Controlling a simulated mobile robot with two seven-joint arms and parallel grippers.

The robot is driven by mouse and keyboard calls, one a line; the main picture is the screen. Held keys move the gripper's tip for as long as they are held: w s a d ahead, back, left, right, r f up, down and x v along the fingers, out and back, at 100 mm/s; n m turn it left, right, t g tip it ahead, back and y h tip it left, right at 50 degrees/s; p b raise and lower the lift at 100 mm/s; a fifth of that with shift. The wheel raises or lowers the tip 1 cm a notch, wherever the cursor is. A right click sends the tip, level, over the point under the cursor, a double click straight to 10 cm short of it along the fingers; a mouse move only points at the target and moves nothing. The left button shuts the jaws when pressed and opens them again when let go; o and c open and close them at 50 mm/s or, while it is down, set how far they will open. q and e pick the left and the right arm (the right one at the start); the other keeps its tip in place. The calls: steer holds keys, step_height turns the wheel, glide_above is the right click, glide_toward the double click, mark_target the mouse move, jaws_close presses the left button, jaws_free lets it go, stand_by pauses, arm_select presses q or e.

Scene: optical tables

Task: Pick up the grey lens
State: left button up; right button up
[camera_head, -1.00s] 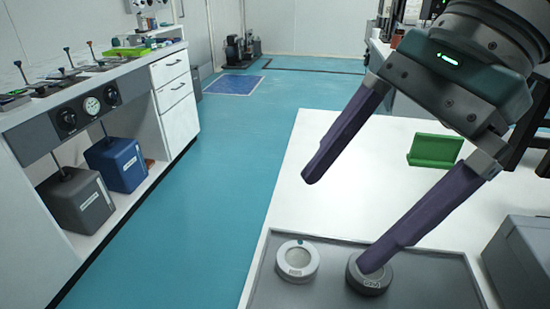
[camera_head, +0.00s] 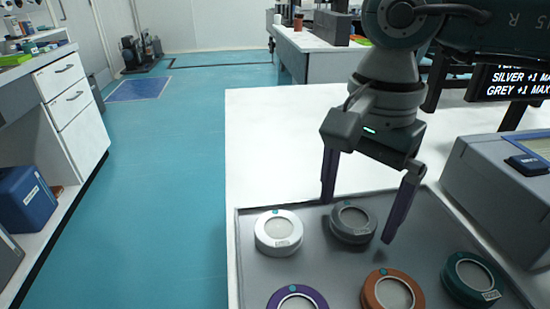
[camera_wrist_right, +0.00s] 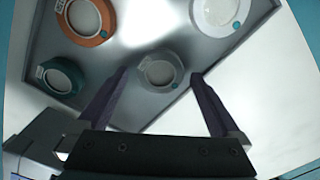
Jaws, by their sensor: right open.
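The grey lens (camera_head: 353,223) is a round disc in a grey ring, lying on the grey tray (camera_head: 318,262) at its back. It also shows in the right wrist view (camera_wrist_right: 160,72), between and just beyond the fingertips. My right gripper (camera_head: 357,221) is open and empty, pointing down, with one dark purple finger on each side of the grey lens. In the right wrist view my right gripper (camera_wrist_right: 160,73) has its fingers apart and nothing between them is held. I cannot tell how high the tips are above the tray. My left gripper is not in view.
A white lens (camera_head: 278,232) lies left of the grey one. Purple (camera_head: 297,299), orange (camera_head: 392,292) and green (camera_head: 472,280) lenses lie nearer on the tray. A grey instrument box (camera_head: 500,180) stands right of the tray. The white table behind (camera_head: 275,140) is clear.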

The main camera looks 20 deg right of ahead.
steer(key=shift+f, duration=0.55)
steer(key=c, duration=1.4)
